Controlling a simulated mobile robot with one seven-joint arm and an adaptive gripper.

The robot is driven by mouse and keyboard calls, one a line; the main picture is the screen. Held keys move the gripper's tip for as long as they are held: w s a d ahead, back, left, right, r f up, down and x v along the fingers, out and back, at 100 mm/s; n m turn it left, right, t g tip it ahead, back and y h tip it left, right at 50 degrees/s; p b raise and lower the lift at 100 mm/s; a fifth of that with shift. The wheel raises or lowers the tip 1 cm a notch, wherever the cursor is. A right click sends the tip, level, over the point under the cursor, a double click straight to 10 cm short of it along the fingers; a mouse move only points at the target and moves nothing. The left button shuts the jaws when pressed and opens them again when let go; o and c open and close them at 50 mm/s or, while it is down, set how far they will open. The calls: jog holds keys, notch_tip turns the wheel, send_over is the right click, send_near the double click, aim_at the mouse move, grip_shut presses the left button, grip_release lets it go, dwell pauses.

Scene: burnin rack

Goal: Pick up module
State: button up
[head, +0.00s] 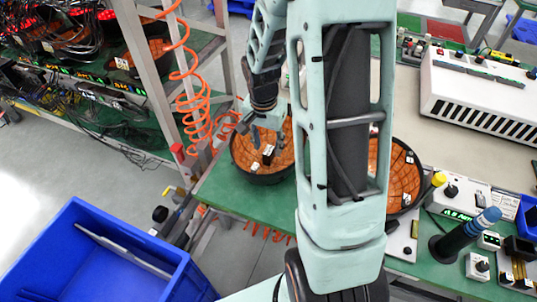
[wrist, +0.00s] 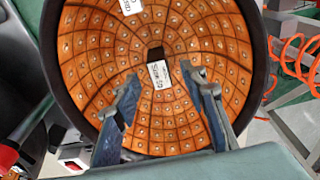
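A small black module with a white printed label (wrist: 159,74) sits on the orange gridded inside of a round black-rimmed bowl (wrist: 250,75) in the wrist view. In the head view the bowl (head: 262,178) stands on the green table, with the module (head: 268,151) inside it. My gripper (wrist: 163,100) is open, its two blue fingers apart over the bowl. The module lies just beyond the fingertips, roughly centred between them, and nothing is held. In the head view my gripper (head: 268,133) is over the bowl, partly hidden by my own arm.
Another white-labelled piece (wrist: 131,6) lies at the bowl's top edge in the wrist view. A second orange bowl (head: 405,180) is partly behind my arm. A coiled orange hose (head: 192,100) hangs by a metal post at left. A blue bin (head: 90,260) stands front left.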

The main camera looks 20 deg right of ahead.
aim_at(268, 150)
jog(key=shift+w+d+f, duration=0.1)
jog(key=shift+f, duration=0.85)
jog(key=shift+w+d+f, duration=0.1)
jog(key=shift+f, duration=0.85)
jog(key=shift+c, duration=0.2)
grip_shut()
